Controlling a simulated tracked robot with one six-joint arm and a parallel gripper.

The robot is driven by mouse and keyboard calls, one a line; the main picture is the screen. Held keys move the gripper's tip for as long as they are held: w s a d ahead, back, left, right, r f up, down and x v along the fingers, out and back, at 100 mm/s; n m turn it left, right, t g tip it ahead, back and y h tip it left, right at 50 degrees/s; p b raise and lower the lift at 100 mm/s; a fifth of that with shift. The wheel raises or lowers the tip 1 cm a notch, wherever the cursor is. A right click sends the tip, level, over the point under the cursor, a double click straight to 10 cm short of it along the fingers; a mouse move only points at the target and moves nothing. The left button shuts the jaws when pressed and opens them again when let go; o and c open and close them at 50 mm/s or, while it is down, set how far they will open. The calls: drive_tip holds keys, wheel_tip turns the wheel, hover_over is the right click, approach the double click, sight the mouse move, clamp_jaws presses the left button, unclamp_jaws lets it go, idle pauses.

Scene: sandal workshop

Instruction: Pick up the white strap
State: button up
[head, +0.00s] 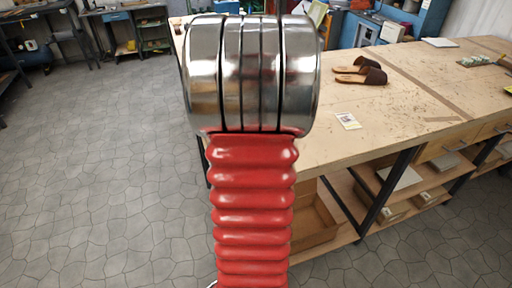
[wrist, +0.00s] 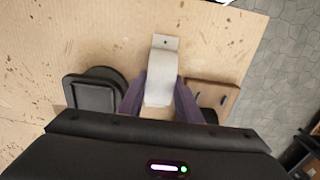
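The white strap (wrist: 162,78) is in the middle of the wrist view, over the wooden table. It is a curved pale band with a flat end that has a small dark hole. My gripper (wrist: 162,80) has its two purple fingers on either side of the band, close against its edges. I cannot tell whether they press on it or stand just clear. In the head view my arm fills the middle, and neither the gripper nor the strap shows there.
In the wrist view a black square-topped object (wrist: 92,97) stands left of the fingers and a brown wooden block (wrist: 213,94) right. The table's right edge is near. In the head view the workbench (head: 415,100) bears brown sandals (head: 362,74) and a small card (head: 348,121).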

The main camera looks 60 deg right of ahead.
drive_tip(key=c, duration=0.5)
drive_tip(key=shift+r, duration=0.1)
wheel_tip(320, 180, up, 10)
drive_tip(key=shift+f, duration=0.1)
idle(0.3)
drive_tip(key=shift+s, duration=0.15)
idle(0.8)
